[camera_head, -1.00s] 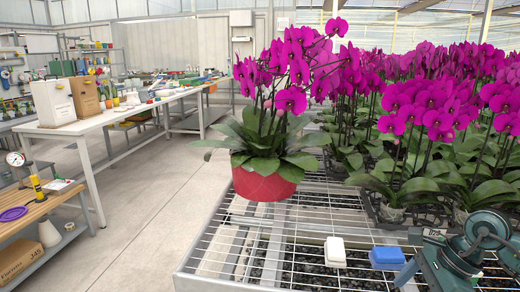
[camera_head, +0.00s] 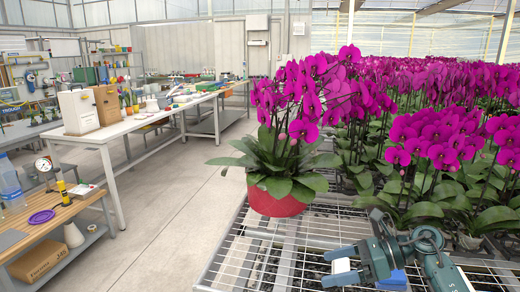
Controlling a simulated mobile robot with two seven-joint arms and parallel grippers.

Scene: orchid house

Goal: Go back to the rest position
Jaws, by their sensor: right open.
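My right gripper (camera_head: 333,266) reaches in from the right over the mesh bench, its jaws open and pointing left. A white block (camera_head: 342,267) shows between its fingers from this viewpoint; I see no grip on it. A blue block (camera_head: 396,281) lies on the bench, partly hidden behind my right arm. My left gripper is not in view.
A purple orchid in a red pot (camera_head: 275,202) stands at the left of the mesh bench (camera_head: 240,258), just beyond my right gripper. More potted orchids (camera_head: 425,150) fill the bench behind. Left are a wooden worktable (camera_head: 60,228), a long white table (camera_head: 130,124) and clear floor (camera_head: 165,210).

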